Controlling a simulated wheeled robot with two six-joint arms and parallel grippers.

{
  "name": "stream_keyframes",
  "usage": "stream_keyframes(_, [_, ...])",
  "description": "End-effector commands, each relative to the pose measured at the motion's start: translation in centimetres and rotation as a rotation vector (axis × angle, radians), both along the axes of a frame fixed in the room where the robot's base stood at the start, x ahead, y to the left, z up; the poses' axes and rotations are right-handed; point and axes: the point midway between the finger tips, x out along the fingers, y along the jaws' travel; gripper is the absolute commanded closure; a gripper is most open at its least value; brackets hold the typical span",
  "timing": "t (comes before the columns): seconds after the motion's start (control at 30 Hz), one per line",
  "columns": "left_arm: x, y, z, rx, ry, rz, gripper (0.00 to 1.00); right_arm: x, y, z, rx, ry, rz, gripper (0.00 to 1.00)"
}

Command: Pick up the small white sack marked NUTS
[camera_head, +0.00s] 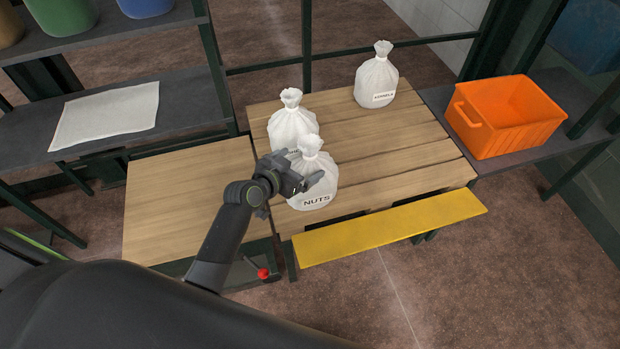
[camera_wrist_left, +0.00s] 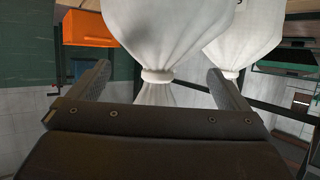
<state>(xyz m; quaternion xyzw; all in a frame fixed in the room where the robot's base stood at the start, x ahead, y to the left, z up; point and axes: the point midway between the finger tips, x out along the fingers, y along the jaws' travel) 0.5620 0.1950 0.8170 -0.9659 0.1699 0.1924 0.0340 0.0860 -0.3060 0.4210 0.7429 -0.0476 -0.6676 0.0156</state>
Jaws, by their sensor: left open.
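The small white sack marked NUTS (camera_head: 316,192) stands upright at the near edge of the slatted wooden table, its neck tied. My left gripper (camera_head: 305,183) is beside the sack in the head view and covers part of its left side. In the left wrist view the open fingers of my left gripper (camera_wrist_left: 155,85) stand on either side of a tied sack neck (camera_wrist_left: 158,76), with a gap on both sides. That sack looks like the NUTS one. My right gripper is in neither view.
A second white sack (camera_head: 291,122) stands just behind the NUTS sack. A sack marked KERNELS (camera_head: 376,82) stands at the table's far right. An orange crate (camera_head: 505,115) sits on the right shelf. A yellow board (camera_head: 390,226) runs along the table's front edge.

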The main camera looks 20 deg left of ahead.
Motion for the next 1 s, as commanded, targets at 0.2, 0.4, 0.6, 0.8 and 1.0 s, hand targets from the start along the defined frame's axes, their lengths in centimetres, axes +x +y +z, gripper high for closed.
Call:
stream_keyframes(0.2, [1.8,-1.0,-0.6,-0.002,0.001,-0.001,0.02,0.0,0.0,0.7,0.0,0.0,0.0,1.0])
stream_keyframes(0.4, [3.7,-1.7,-1.5,-0.001,0.0,0.0,0.02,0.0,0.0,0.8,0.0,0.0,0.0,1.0])
stream_keyframes(0.6, [4.3,-1.9,-1.9,-0.001,0.0,0.0,0.02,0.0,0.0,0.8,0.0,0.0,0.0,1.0])
stream_keyframes(0.8, [4.3,-1.9,-1.9,-0.001,0.0,0.001,0.03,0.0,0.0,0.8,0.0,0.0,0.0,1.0])
stream_keyframes(1.0, [4.3,-1.9,-1.9,-0.001,0.0,0.0,0.29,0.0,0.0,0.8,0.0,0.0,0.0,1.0])
